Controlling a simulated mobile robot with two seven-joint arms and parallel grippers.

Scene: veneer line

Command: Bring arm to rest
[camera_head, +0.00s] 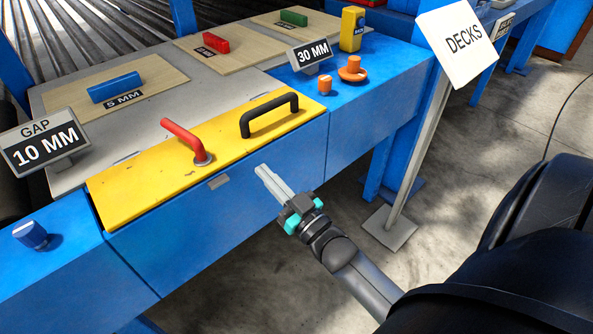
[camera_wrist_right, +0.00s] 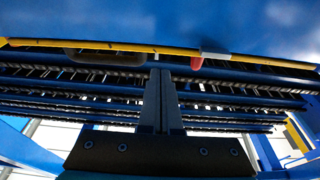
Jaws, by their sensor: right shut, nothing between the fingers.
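My right gripper (camera_head: 268,178) is shut and empty in the head view. Its fingertips are in front of the blue front face of the bench, below the yellow panel (camera_head: 150,190). A black handle (camera_head: 268,115) and a red lever (camera_head: 187,141) stand on that panel, both apart from the gripper. In the right wrist view the two closed fingers (camera_wrist_right: 161,100) point up toward the yellow edge (camera_wrist_right: 130,46), with a red piece (camera_wrist_right: 197,62) beyond them. My left gripper is not in view.
Wooden sheets carry a blue block (camera_head: 115,87), a red block (camera_head: 215,42) and a green block (camera_head: 294,17). An orange knob (camera_head: 352,69) and a blue knob (camera_head: 31,235) sit on the bench. The DECKS sign (camera_head: 458,45) stands on a post at right. Concrete floor is open beyond it.

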